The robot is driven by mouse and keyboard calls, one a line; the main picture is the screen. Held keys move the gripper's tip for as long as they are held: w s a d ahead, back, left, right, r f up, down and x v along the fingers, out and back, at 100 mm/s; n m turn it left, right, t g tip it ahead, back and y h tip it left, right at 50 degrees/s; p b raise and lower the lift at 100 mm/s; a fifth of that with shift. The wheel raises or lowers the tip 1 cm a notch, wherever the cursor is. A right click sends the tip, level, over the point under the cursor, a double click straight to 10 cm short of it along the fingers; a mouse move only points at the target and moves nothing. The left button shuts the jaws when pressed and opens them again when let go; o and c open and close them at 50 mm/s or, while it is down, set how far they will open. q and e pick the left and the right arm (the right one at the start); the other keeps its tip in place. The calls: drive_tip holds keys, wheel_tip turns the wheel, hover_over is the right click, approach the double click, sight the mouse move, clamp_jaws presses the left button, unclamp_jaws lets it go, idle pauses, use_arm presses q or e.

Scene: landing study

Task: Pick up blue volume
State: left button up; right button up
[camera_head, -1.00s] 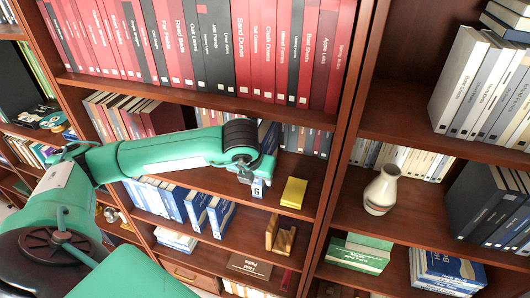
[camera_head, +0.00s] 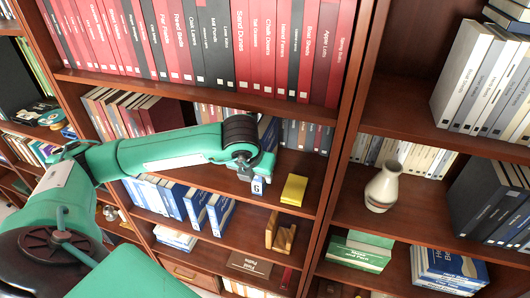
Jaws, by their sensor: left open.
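Blue volumes (camera_head: 170,200) stand in a row on the shelf below my left arm, and two more blue and white volumes (camera_head: 219,213) lean at the row's right end. More blue books (camera_head: 447,266) lie stacked at the lower right. I cannot tell which one is the task's volume. My left gripper (camera_head: 258,178) is open at the middle shelf, just left of a yellow block, above and right of the leaning blue volumes. Its fingers are small and partly hidden by the wrist. My right gripper is out of view.
A wooden bookend (camera_head: 280,234) stands below. A pale vase (camera_head: 383,187) stands to the right, past an upright panel (camera_head: 336,150). Red and black books fill the top shelf.

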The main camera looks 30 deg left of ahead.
use_arm(q)
drive_tip(key=shift+f, duration=0.1)
drive_tip(key=shift+c, duration=0.2)
clamp_jaws()
idle(0.7)
